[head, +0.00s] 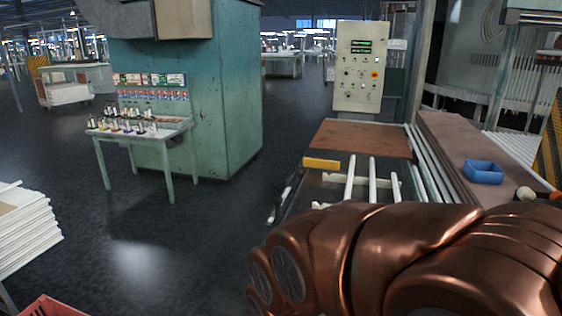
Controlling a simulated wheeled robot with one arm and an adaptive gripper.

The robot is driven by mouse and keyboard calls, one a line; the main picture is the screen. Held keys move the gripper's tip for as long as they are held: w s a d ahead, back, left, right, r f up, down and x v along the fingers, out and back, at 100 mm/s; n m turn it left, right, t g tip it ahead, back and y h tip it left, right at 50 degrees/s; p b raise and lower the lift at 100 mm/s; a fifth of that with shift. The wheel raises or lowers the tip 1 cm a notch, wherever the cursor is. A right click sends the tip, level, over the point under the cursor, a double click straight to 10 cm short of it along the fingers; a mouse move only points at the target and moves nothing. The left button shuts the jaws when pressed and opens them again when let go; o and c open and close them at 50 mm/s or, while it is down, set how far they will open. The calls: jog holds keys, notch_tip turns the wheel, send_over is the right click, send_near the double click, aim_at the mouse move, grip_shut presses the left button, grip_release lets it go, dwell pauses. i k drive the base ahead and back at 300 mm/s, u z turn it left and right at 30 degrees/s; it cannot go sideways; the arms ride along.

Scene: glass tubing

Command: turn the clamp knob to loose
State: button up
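I cannot pick out a clamp knob for certain in the head view. White glass tubes (372,182) lie on a frame in front of a brown board (361,139), with a yellow block (322,164) at the frame's left. A small pale round thing (525,193) shows at the right edge of the bench; I cannot tell whether it is a knob. My copper arm crosses the lower right and hides the near part of the frame. I cannot make out my gripper.
A control panel (358,68) stands behind. At left are a green cabinet (225,100), a small table (115,137) with bottles, and stacked white sheets (25,232). Dark floor (150,240) between is clear.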

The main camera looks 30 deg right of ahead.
aim_at(300, 170)
jog(key=z, duration=0.5)
jog(key=i, duration=1.2)
jog(key=z, duration=0.75)
